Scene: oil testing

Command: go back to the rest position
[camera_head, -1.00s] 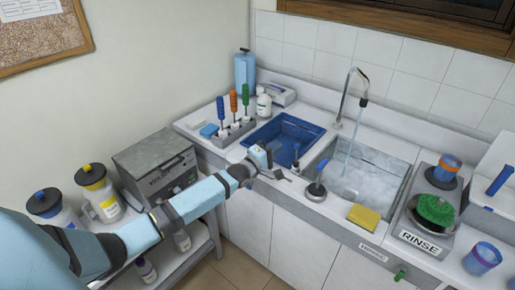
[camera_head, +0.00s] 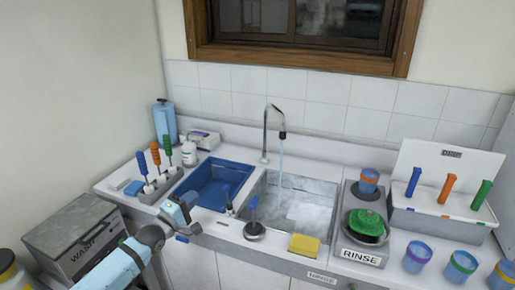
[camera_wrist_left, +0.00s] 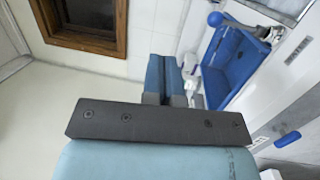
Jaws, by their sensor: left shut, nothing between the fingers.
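My left arm comes in from the bottom left in the head view. Its left gripper (camera_head: 187,213) is in front of the counter's front edge, near the blue basin. The gripper is shut and empty. In the wrist view the blue-grey fingers of the left gripper (camera_wrist_left: 163,78) lie side by side beyond the dark wrist plate. My right gripper is not in view.
The blue basin (camera_head: 212,183) and the sink (camera_head: 262,188) with running water are set in the counter. A grey waste box (camera_head: 78,235) is at the left. Cups (camera_head: 417,257) are at the right.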

